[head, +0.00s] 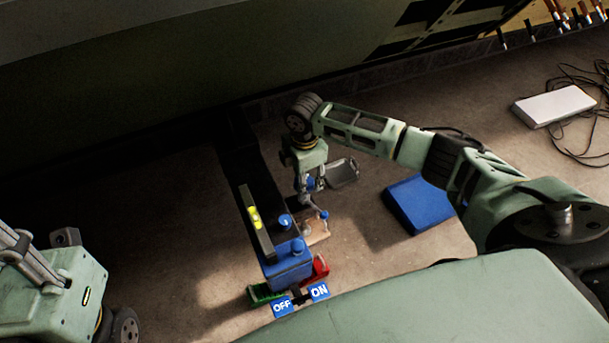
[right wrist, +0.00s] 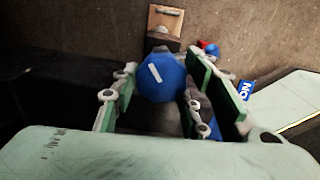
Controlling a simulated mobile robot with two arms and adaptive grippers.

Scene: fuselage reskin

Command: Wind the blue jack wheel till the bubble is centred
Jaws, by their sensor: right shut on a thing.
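The blue jack wheel (right wrist: 163,77), with a white mark on its face, sits between the fingers of my right gripper (right wrist: 170,90) in the right wrist view. In the head view my right gripper (head: 318,198) reaches down beside the dark beam, shut on the wheel, which is mostly hidden there. A spirit level (head: 262,239) with a yellow-green vial (head: 254,217) lies along the beam. The bubble is too small to place. My left gripper (head: 40,250) is partly in view at the lower left; its finger opening is unclear.
A blue box (head: 288,267) with OFF and ON labels (head: 301,298), and green and red parts, stands at the beam's near end. A blue pad (head: 418,204) lies on the floor to the right. A white box (head: 554,106) with cables lies farther right.

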